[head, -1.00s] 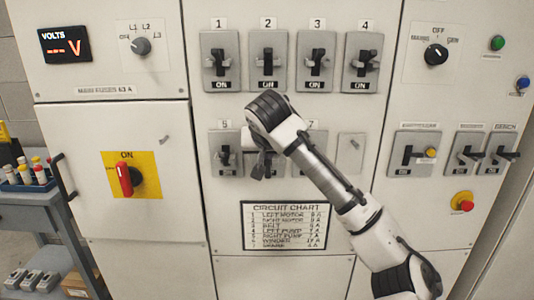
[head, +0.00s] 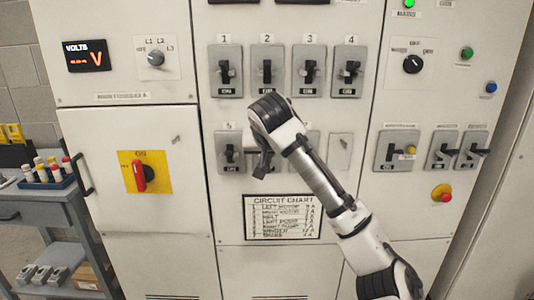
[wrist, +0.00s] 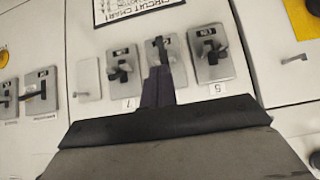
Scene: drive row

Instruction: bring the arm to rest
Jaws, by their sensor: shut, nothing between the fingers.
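My arm reaches up from the lower right in the head view, bent at a black-capped joint in front of the panel's second switch row. My gripper (head: 262,165) points at that row, partly hidden behind the arm. In the wrist view, which shows the panel upside down, its dark fingers (wrist: 157,85) are together and empty. They overlap the middle switch (wrist: 160,55), between the switches marked 5 (wrist: 213,55) and 7 (wrist: 123,65). I cannot tell whether the fingertips touch it.
Switches 1 (head: 226,71) to 4 (head: 349,71) stand above the arm. A circuit chart (head: 283,217) is below the gripper. A red-handled main switch (head: 140,176) is at left, an emergency button (head: 441,193) at right. A cart (head: 40,215) stands at the far left.

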